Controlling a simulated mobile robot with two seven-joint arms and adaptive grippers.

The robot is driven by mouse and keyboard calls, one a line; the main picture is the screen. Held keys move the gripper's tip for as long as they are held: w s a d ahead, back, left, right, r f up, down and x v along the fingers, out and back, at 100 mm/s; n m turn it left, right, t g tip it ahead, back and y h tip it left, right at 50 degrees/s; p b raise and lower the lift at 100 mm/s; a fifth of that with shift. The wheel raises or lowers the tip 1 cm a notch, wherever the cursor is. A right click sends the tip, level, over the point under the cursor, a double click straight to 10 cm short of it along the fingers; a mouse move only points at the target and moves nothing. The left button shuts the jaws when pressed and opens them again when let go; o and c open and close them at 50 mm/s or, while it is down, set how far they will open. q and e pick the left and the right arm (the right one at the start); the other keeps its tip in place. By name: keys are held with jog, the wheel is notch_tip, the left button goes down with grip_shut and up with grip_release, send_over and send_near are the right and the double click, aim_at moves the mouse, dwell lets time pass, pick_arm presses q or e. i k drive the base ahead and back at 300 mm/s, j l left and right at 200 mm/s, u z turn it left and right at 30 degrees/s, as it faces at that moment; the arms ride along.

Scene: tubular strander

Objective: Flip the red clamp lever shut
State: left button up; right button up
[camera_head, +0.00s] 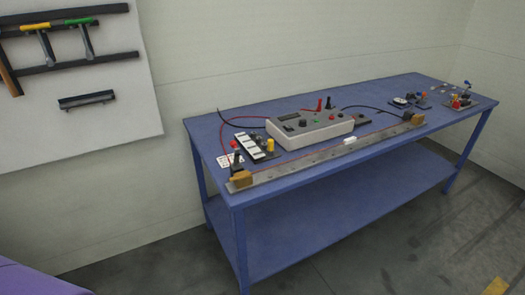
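Several small red parts show on the blue table (300,253), and I cannot tell for certain which is the clamp lever. Another small red part (234,144) is at the table's left end, near a black block. A third red part (456,104) is in a small group of parts at the far right end. They are too small to tell whether any lever is open or shut. Neither of my grippers is in view.
A long metal bar (300,164) with brass-coloured end blocks runs along the table's front edge. A grey instrument box (310,128) with red and black cables sits mid-table. Tools hang on a wall board (75,135) at left. The floor in front is clear.

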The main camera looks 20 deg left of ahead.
aim_at(234, 144)
jog(key=z, duration=0.45)
jog(key=j+z, duration=0.15)
jog(key=z, duration=0.35)
jog(key=j+z, duration=0.1)
jog(key=z, duration=0.35)
jog(key=j, duration=0.9)
jog(key=k+j, duration=0.15)
jog(key=j, duration=1.7)
jog(key=k+j, duration=0.1)
jog(key=j, duration=0.8)
